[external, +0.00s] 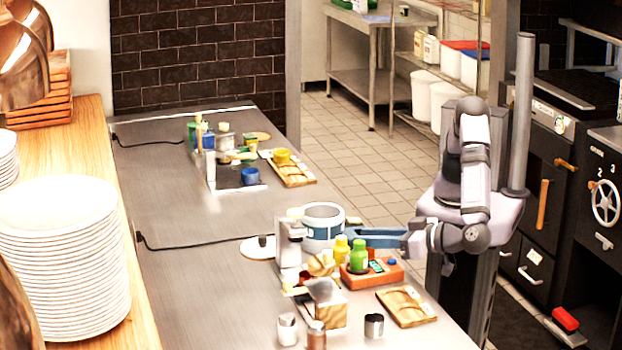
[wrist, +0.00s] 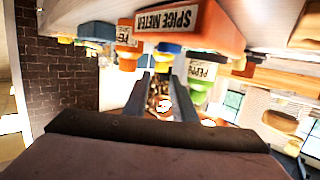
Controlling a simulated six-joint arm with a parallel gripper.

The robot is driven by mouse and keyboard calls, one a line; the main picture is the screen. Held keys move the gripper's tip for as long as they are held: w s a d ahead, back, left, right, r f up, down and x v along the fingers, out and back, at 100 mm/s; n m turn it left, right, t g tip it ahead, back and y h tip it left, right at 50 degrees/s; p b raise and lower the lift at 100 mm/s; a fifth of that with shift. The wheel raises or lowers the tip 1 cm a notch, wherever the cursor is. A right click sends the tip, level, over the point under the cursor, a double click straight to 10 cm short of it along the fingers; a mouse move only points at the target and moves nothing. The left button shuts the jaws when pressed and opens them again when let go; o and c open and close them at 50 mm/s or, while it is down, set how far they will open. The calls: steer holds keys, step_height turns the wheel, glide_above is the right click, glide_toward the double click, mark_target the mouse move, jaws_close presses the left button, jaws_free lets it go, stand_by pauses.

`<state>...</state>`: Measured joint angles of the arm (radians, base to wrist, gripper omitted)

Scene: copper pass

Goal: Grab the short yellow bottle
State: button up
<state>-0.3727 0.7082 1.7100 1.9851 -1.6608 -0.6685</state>
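The short yellow bottle (external: 341,248) stands upright at the left end of the orange spice box (external: 386,275) in the external view, next to a green bottle (external: 359,258). My gripper (external: 350,236) is behind it, reaching in from the right. In the wrist view, which looks upside down, my gripper (wrist: 160,82) is open, with a gap between its fingers. Neither looks held.
A large white pot with a blue label (external: 323,226) stands just behind the yellow bottle, close to my fingers. A wooden board (external: 405,308), a dark metal cup (external: 374,325) and small shakers (external: 287,329) are nearer the camera. The steel counter (external: 195,265) is clear at left.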

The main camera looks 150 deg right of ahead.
mark_target(346, 239)
steer(key=shift+d+r, duration=0.1)
steer(key=shift+d+p, duration=0.3)
steer(key=shift+d, duration=0.3)
steer(key=shift+w+d+f+p, duration=0.1)
steer(key=shift+d+f+p, duration=0.2)
steer(key=shift+d, duration=0.7)
steer(key=shift+s+d+f+p, duration=0.1)
steer(key=shift+d+f+p, duration=0.2)
steer(key=shift+d, duration=0.65)
steer(key=shift+w+d+f+p, duration=0.1)
steer(key=shift+d+f+p, duration=0.2)
steer(key=shift+d, duration=0.7)
jaws_close()
